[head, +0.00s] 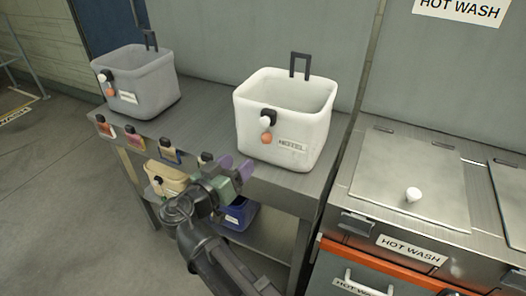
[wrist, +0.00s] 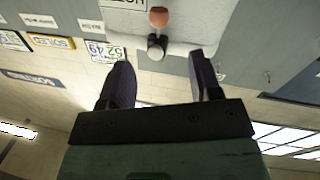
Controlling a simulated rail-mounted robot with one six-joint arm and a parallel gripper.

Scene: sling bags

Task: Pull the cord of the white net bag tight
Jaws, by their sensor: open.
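The white net bag (head: 253,126) stands upright and open on the metal bench. On its front hang a black cord lock (head: 268,114), a white ball (head: 265,121) and an orange ball (head: 266,138). My gripper (head: 235,168) is open and empty, just in front of and below the bag's front left. In the wrist view, the bag (wrist: 205,20) is at the top.
A grey bag (head: 145,88) stands on the bench (head: 195,110) to the left. Several coloured tags line the bench's front edge. A tan bag (head: 168,175) and a blue bag (head: 236,216) sit on the lower shelf. A steel hot wash unit (head: 415,185) is at the right.

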